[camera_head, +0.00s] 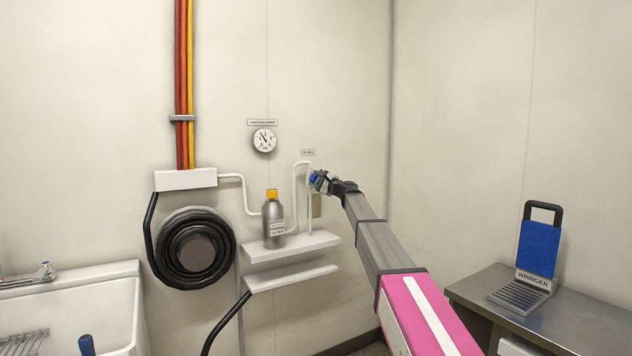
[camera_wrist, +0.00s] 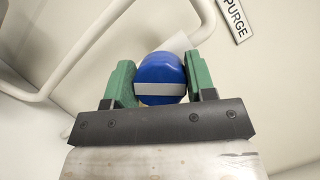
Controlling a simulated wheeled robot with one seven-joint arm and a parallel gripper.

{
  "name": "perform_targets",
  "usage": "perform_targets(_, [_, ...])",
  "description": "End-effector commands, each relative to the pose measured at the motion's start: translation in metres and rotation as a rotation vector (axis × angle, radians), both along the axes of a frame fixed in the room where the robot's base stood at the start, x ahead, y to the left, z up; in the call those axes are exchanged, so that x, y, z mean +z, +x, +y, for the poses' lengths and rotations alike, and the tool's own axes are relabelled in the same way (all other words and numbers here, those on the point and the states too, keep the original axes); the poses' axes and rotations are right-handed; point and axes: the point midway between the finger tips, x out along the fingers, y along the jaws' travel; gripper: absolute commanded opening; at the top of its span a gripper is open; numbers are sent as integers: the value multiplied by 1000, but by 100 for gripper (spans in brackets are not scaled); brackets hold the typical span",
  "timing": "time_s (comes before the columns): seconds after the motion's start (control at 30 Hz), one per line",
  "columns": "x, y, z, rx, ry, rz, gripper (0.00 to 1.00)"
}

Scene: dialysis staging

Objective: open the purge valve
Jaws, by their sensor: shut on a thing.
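The purge valve (camera_wrist: 162,74) is a round blue knob with a pale stripe across its face, on white piping by the wall. In the wrist view it sits between the two green fingers of my gripper (camera_wrist: 163,84), which are shut on it from both sides. A PURGE label (camera_wrist: 235,17) is on the wall beside it. In the head view my gripper (camera_head: 317,180) reaches the blue knob (camera_head: 314,178) below the small wall label. The arm hides part of the area behind the knob.
A white shelf (camera_head: 262,254) below holds a grey bottle (camera_head: 273,220) with an orange cap. A pressure gauge (camera_head: 264,139) is above. A coiled black hose (camera_head: 195,248) hangs left. A metal table (camera_head: 565,310) with a blue wringer (camera_head: 537,247) stands right; a white sink (camera_head: 125,290) is lower left.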

Motion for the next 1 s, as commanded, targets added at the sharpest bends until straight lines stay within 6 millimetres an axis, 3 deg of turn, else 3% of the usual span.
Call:
perform_targets(0.5, [-2,-1,0,1,-379,-255,27])
perform_targets(1.0, [-3,-1,0,0,-544,-366,27])
